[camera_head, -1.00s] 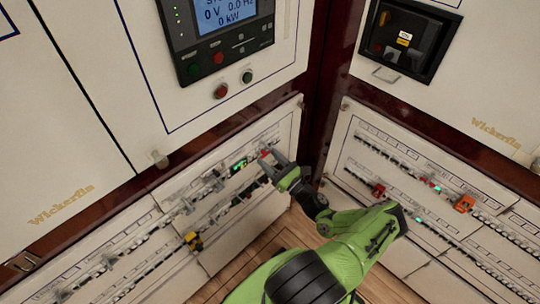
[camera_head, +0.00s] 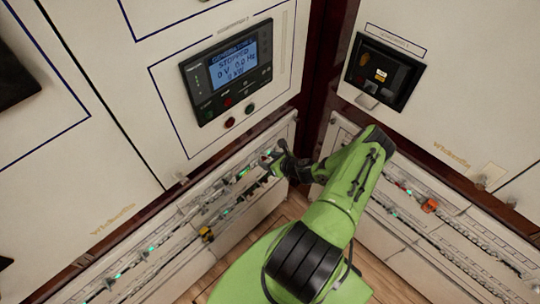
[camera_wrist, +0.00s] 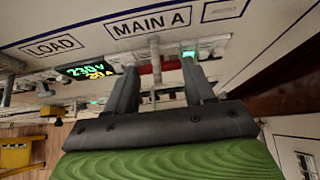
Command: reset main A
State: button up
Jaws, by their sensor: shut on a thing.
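The MAIN A label (camera_wrist: 152,22) is upside-right and tilted in the wrist view, on the white panel just above the breaker. The main A breaker (camera_wrist: 160,67) shows a red part and a grey upright bar between my fingers. A green light glows beside it. My gripper (camera_wrist: 161,64) is shut on the breaker lever, one finger on each side; the contact itself is partly hidden. In the head view my gripper (camera_head: 273,159) reaches the right end of the upper breaker row on the left panel, and covers most of the breaker.
A generator controller (camera_head: 228,70) reads STOPPED, 0 V. A yellow item (camera_head: 206,234) hangs on the lower row. An orange device (camera_head: 429,205) is on the right panel.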

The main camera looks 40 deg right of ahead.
jog(key=shift+w+r+g+p, duration=0.15)
jog(key=shift+r+g+p, duration=0.2)
jog(key=shift+g+p, duration=0.3)
jog(key=o, duration=1)
jog(key=shift+o, duration=0.2)
jog(key=p+v, duration=0.1)
jog(key=v, duration=1.4)
jog(key=shift+r+p, duration=0.3)
jog(key=shift+a, duration=0.1)
